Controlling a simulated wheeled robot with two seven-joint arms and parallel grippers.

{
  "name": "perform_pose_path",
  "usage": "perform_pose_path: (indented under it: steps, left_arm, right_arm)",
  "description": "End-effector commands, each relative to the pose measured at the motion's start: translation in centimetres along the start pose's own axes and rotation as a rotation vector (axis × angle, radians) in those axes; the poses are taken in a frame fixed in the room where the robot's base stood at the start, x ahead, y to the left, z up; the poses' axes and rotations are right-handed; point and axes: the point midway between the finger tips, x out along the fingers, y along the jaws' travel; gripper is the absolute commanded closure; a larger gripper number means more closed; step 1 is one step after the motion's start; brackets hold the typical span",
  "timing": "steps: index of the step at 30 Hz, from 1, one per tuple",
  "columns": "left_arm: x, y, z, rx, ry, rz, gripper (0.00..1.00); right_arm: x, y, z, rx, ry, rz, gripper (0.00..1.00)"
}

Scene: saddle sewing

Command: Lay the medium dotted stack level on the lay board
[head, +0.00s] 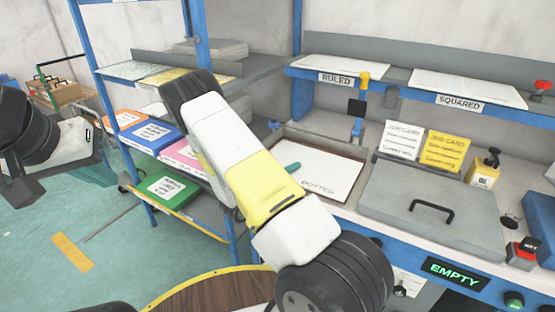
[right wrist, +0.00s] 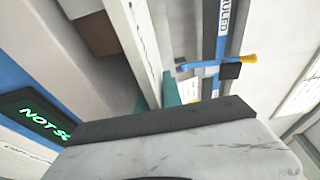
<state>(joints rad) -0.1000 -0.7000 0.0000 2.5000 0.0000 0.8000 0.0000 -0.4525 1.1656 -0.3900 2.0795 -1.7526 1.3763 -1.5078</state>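A white paper stack (head: 335,175) marked DOTTED lies at the middle of the bench, over or in a shallow grey-walled tray (head: 327,137), which seems to be the lay board. Its left part is hidden behind my right arm. Whether it rests flat or is held slightly above the board I cannot tell. My right gripper (right wrist: 165,100) shows teal fingers on either side of the stack's white edge (right wrist: 148,60) and seems shut on it. In the head view only a teal fingertip shows over the sheet. My left gripper (head: 20,185) hangs far left, away from the bench; its fingers are unclear.
RULED (head: 340,72) and SQUARED (head: 468,92) stacks lie on the shelf behind. A grey lidded plate with a black handle (head: 432,210) stands right of the tray, near two job cards (head: 442,150). A rack with coloured folders (head: 165,190) stands left. A green-lit sign (right wrist: 45,118) begins "NOT".

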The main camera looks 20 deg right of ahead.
Motion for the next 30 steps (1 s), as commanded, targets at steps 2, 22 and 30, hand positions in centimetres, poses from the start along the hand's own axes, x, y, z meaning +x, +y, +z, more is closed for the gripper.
perform_pose_path:
  steps: [2, 22, 30]
  left_arm:
    - [0.0, 0.0, 0.0, 0.0, 0.0, 0.0, 1.0]
    - [0.0, 0.0, 0.0, 0.0, 0.0, 0.0, 1.0]
    - [0.0, 0.0, 0.0, 0.0, 0.0, 0.0, 1.0]
  right_arm:
    - [0.0, -0.1, 0.0, 0.0, 0.0, -0.002, 0.73]
    - [-4.7, 0.0, 0.1, 0.0, -0.004, 0.001, 0.67]
    - [-7.6, 0.0, 0.0, -0.001, 0.0, -0.001, 0.67]
